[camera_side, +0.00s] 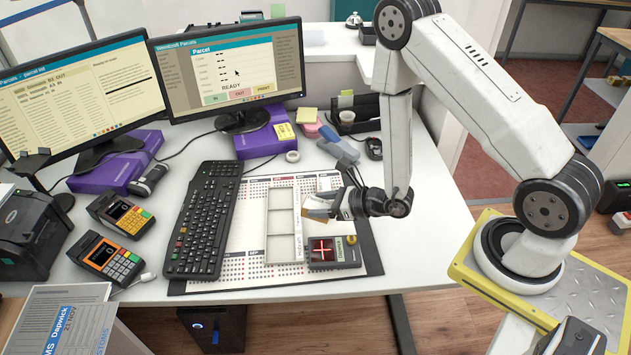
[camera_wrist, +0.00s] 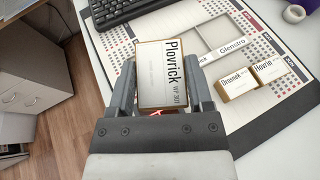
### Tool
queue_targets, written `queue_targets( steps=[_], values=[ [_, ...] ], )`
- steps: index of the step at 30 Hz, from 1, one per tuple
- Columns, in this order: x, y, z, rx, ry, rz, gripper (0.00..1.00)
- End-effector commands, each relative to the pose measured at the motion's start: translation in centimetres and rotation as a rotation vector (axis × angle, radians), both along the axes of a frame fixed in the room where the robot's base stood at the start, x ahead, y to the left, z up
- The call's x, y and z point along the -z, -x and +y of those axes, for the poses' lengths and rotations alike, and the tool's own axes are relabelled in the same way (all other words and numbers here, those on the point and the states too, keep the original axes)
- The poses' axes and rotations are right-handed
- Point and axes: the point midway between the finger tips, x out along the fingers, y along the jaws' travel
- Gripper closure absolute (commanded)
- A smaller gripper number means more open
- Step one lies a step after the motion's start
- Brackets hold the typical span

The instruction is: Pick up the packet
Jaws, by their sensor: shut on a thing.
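A small packet with a white face and brown edges, labelled Plovrick (camera_wrist: 165,72), is between the two fingers of my gripper (camera_wrist: 163,88) in the wrist view. In the side view my gripper (camera_side: 333,205) is shut on this packet (camera_side: 317,209) and holds it tilted, seemingly above the desk mat, right of the white tray. Two more small packets, one marked Hovrin (camera_wrist: 268,70) and one beside it (camera_wrist: 237,86), lie on the mat in the wrist view. In the side view my gripper and the held packet hide that area.
A white sectioned tray (camera_side: 283,181) lies on the printed mat (camera_side: 247,225). A dark device with a red lit cross (camera_side: 321,250) sits at its lower right. A keyboard (camera_side: 203,222) is to the left, with card terminals (camera_side: 111,258) beyond. Monitors stand behind.

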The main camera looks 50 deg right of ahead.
Motion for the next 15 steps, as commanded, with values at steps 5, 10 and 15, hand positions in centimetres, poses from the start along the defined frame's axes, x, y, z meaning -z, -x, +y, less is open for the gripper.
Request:
queue_targets(
  steps=[5,10,15],
  values=[
    [-0.43,0.86,-0.04,0.0,0.0,-0.001,1.0],
    [-0.52,1.07,-0.05,0.0,0.0,-0.001,1.0],
    [-0.51,1.06,-0.05,0.0,0.0,-0.001,1.0]
  ],
)
